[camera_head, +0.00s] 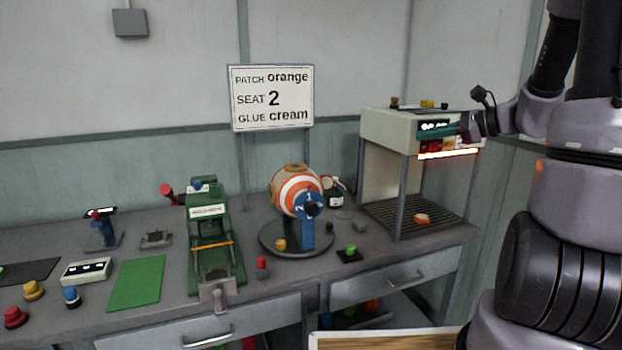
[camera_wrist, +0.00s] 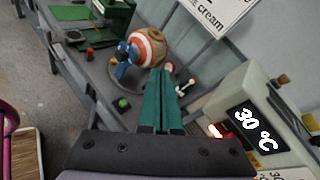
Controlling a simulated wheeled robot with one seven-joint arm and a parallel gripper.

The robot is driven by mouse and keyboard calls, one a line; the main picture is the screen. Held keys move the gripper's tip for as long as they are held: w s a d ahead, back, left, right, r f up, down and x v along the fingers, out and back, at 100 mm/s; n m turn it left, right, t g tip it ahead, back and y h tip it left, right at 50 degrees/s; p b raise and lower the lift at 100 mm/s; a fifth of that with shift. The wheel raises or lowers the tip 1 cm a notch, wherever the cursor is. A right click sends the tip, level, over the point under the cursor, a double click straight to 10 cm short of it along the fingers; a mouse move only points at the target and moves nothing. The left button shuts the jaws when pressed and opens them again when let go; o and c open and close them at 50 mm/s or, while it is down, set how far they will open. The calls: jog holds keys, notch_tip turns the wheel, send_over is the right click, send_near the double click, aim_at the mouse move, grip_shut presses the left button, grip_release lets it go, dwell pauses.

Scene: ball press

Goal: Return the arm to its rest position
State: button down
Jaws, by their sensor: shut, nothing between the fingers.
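My gripper (camera_head: 448,132) is at the right of the head view, in front of the upper front panel of the white frame-like unit (camera_head: 388,126). Its teal fingers are together and empty. In the wrist view the shut fingers (camera_wrist: 160,98) point toward the bench, with the unit's display (camera_wrist: 252,126) reading 30 °C close on their right. My arm reaches in from the right edge of the head view. I cannot tell whether the fingers touch the unit's panel.
An orange-and-white striped ball (camera_head: 298,190) sits on a round stand mid-bench. A green press (camera_head: 210,235) stands left of it. A sign (camera_head: 271,97) rises behind. An orange-rimmed disc (camera_head: 422,218) lies on the unit's grate.

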jog(key=s+a+r+n+g+h, duration=0.2)
jog(key=s+a+n+g, duration=0.1)
jog(key=s+a+n, duration=0.3)
jog(key=s+r+n+h, duration=0.2)
jog(key=s+n+h, duration=0.1)
jog(key=s+n, duration=0.2)
jog(key=s+r+n+t+h, duration=0.1)
jog(key=s+r+n+h, duration=0.2)
jog(key=s, duration=0.7)
jog(key=shift+d+r+n+t+h, duration=0.4)
jog(key=shift+n+h, duration=0.3)
jog(key=shift+n, duration=0.4)
